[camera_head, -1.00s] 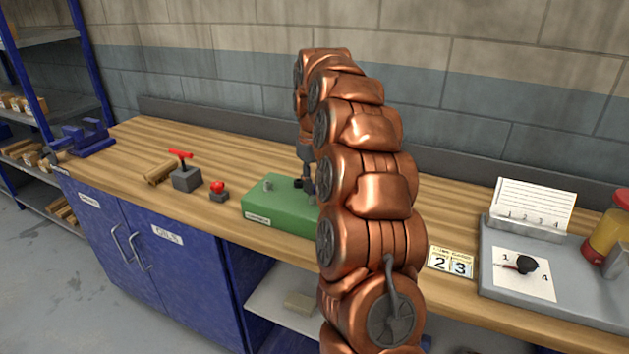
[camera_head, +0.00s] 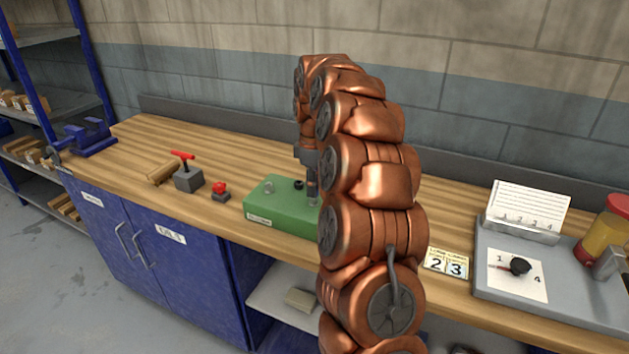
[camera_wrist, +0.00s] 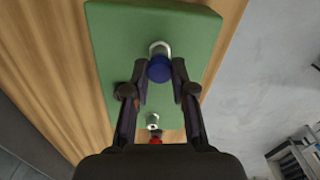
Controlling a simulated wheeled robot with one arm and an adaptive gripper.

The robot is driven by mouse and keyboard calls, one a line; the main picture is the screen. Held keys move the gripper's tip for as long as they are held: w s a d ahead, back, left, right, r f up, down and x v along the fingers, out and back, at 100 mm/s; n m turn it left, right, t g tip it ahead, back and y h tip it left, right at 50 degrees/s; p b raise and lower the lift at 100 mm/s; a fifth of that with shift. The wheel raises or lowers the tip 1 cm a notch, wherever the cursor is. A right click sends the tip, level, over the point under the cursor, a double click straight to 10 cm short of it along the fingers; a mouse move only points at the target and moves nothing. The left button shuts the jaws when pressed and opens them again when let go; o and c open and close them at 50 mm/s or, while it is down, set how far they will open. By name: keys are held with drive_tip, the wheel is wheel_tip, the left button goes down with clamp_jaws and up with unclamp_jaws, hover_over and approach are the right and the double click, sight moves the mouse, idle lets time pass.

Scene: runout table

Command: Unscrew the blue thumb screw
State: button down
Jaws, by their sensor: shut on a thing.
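The blue thumb screw (camera_wrist: 160,70) shows in the wrist view, seated in a pale metal collar (camera_wrist: 159,47) on the green block (camera_wrist: 105,40). My gripper (camera_wrist: 161,72) is shut on it, with one fingertip on each side of the blue head. In the head view the green block (camera_head: 275,215) lies on the bench, and my gripper (camera_head: 312,195) points down over its right part. The blue screw is hidden there behind my gripper and arm.
A grey tray (camera_head: 545,290) lies at the right.

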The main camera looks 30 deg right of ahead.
drive_tip(key=shift+n, duration=0.8)
drive_tip(key=shift+r+p, duration=0.1)
drive_tip(key=shift+p, duration=0.25)
drive_tip(key=shift+r+n+p, duration=0.1)
drive_tip(key=shift+n+p, duration=0.2)
drive_tip(key=shift+n, duration=0.3)
drive_tip(key=shift+n+p, duration=0.55)
drive_tip(key=shift+n, duration=1.15)
